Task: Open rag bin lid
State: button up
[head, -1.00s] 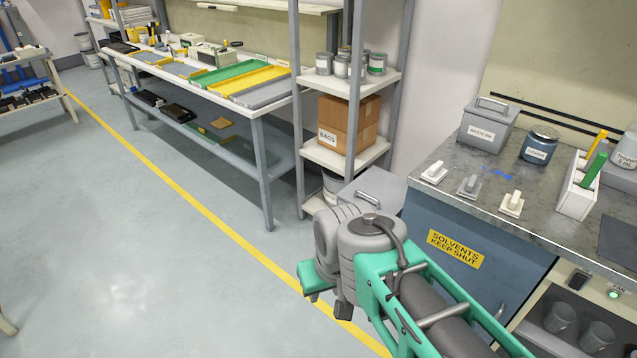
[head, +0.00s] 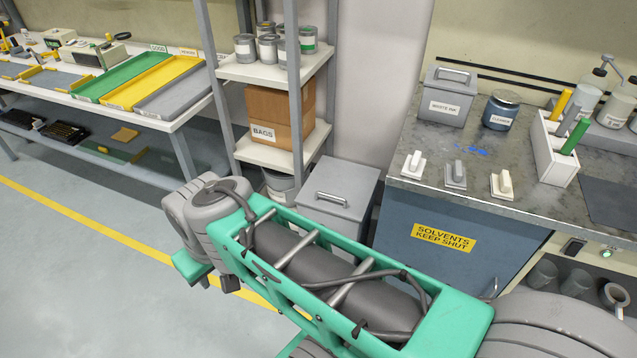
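A grey floor bin (head: 339,192) with a bar handle on its flat lid stands between the shelf rack and the blue solvents cabinet. I take it for the rag bin, but no label on it shows. Its lid is down. My green and grey arm crosses in front and hides the bin's lower front. My gripper is not in view; only arm links show, with the bent joint left of the bin.
The solvents cabinet (head: 400,237) stands close right of the bin. Its worktop holds a waste ink box (head: 446,98), a cleaner jar (head: 501,110) and several small white-based blocks. The shelf rack (head: 225,110) stands left of the bin. Open floor lies at lower left.

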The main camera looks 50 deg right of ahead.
aim_at(338, 187)
jog(key=z, duration=0.5)
jog(key=i, duration=1.2)
jog(key=z, duration=0.65)
